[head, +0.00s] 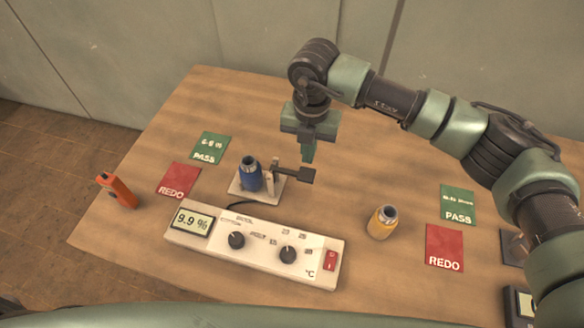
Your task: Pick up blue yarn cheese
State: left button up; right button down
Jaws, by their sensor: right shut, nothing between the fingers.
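The blue yarn cheese, a blue wound spool with a dark open top (250,175), stands upright on a small white holder plate (277,194) left of the middle of the table. My right gripper (309,158) points down above the table, to the right of and behind the blue cheese. It is shut and empty, apart from the cheese. A dark block on a short arm (302,175) sits beside the cheese, just below the gripper in the picture. My left gripper is not in view.
A white control box (255,246) with knobs and a 9.9 % display lies in front. A yellow spool (381,222) stands at right. Green PASS cards (209,147) and red REDO cards (179,180) lie on both sides. An orange tool (118,190) lies near the left edge.

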aim_at(249, 169)
jog(key=k, duration=1.5)
